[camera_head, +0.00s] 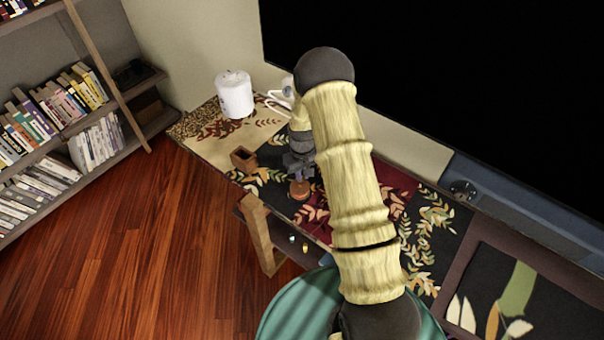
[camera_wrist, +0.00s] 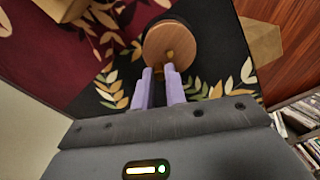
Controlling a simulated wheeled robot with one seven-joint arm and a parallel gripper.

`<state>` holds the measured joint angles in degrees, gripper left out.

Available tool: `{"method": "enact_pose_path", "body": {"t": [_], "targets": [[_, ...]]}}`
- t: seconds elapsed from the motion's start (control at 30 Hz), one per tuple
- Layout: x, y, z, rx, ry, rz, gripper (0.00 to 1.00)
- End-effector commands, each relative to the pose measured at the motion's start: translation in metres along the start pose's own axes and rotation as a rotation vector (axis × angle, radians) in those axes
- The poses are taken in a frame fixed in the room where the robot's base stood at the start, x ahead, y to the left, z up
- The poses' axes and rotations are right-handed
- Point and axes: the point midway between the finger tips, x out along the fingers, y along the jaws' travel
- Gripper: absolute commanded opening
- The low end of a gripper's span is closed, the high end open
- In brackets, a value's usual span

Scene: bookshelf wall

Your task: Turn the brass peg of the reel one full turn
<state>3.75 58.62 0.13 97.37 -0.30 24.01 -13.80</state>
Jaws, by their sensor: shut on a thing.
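The reel is a round wooden disc (camera_head: 299,190) on the patterned cloth of the table. In the wrist view its round face (camera_wrist: 165,35) lies just beyond my fingertips. The small brass peg (camera_wrist: 170,55) shows on the disc near its edge, at the tips of my two lilac fingers. My gripper (camera_wrist: 161,70) is shut on the peg, with a narrow gap between the fingers. In the head view my gripper (camera_head: 298,176) points down over the reel, and the peg is hidden there.
A small brown open box (camera_head: 243,160) stands left of the reel. A white canister (camera_head: 234,94) stands behind it, and a white cup (camera_head: 287,86) is near the wall. A large black screen (camera_head: 450,90) rises behind the table. A bookshelf (camera_head: 60,115) is at left.

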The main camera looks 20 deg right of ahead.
Motion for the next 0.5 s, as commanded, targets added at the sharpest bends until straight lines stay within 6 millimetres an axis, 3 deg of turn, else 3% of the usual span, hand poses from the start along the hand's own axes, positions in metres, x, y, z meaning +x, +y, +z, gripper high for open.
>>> {"method": "enact_pose_path", "body": {"t": [0.03, 0.13, 0.5], "targets": [[-0.0006, 0.0, -0.0003, 0.0, 0.001, 0.0, 0.19], [-0.0005, 0.0, -0.0003, -0.001, 0.001, 0.0, 0.35], [-0.0041, 0.0, -0.0006, -0.001, 0.001, 0.0, 0.35]]}}
